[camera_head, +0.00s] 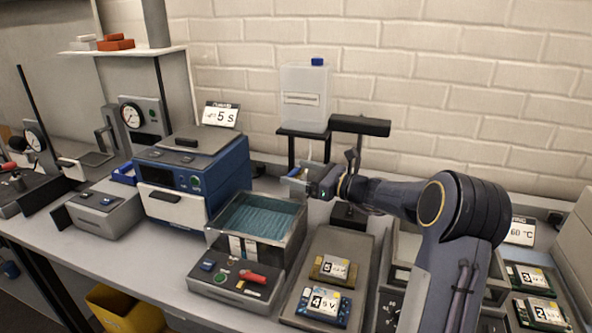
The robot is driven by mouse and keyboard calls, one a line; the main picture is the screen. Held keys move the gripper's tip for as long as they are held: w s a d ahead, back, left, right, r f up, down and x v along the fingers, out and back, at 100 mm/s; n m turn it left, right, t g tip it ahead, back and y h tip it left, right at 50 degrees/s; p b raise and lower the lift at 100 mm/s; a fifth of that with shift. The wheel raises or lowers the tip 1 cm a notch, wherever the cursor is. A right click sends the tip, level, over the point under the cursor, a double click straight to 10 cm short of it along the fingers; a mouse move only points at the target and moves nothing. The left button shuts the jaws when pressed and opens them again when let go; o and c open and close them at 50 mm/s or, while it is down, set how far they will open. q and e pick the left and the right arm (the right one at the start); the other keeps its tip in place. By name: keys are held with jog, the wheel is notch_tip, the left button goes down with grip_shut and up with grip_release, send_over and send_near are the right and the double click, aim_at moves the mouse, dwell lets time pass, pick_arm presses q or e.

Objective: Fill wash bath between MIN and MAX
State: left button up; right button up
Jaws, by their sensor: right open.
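The wash bath (292,243) is an open grey tank with teal liquid inside, left of centre in the head view. White labels (242,247) on its front wall are too small to read. A white jug with a blue cap (304,98) stands on a dark stand behind the bath. My right gripper (302,181) is open below the jug, above the bath's far right edge. A small blue part (294,172) shows at its fingertips; I cannot tell whether they touch it. My left gripper is not in view.
A control box with a red lever (254,277) sits in front of the bath. A blue instrument (175,192) stands on its left. A tray (294,300) with boards marked 4 and 5 lies on its right. My right arm covers part of the bench's right side.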

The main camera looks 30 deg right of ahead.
jog(key=shift+x, duration=1.05)
jog(key=shift+c, duration=0.4)
jog(key=c, duration=0.9)
jog(key=shift+d+r+n+g+y+p, duration=0.1)
jog(key=shift+r+n+g+y+p, duration=0.15)
jog(key=shift+n+y+p, duration=0.35)
jog(key=shift+s+d+f+n+g+y+p, duration=0.15)
jog(key=shift+n+g+y+p, duration=0.25)
jog(key=shift+g+y+p, duration=0.3)
jog(key=o, duration=1)
jog(key=shift+f, duration=0.1)
jog(key=shift+s, duration=0.1)
